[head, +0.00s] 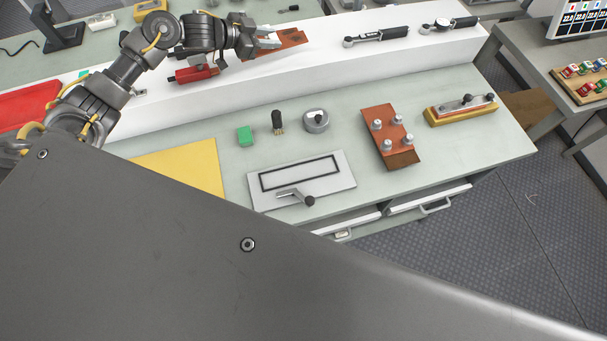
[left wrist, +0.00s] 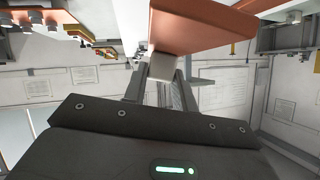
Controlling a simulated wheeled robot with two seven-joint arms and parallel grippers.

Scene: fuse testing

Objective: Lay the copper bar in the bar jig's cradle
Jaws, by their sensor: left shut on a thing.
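My left gripper (head: 268,41) reaches over the white raised shelf at the back of the bench. It is shut on a flat copper bar (head: 290,38), which sticks out to the right of the fingers. In the left wrist view the copper bar (left wrist: 200,28) spans the space past the fingertips (left wrist: 162,68). A pale grey plate (head: 338,181) with a dark rectangular outline and a lever lies at the bench's front; it looks like the bar jig, apart from the bar. My right gripper is not in view.
A copper block (head: 379,118) with several metal posts stands right of the plate. A yellow-based fixture (head: 460,117) is farther right. A green block (head: 245,136), a brush (head: 277,121) and a round gauge (head: 316,121) stand behind the plate. Torque wrenches (head: 376,36) lie on the shelf.

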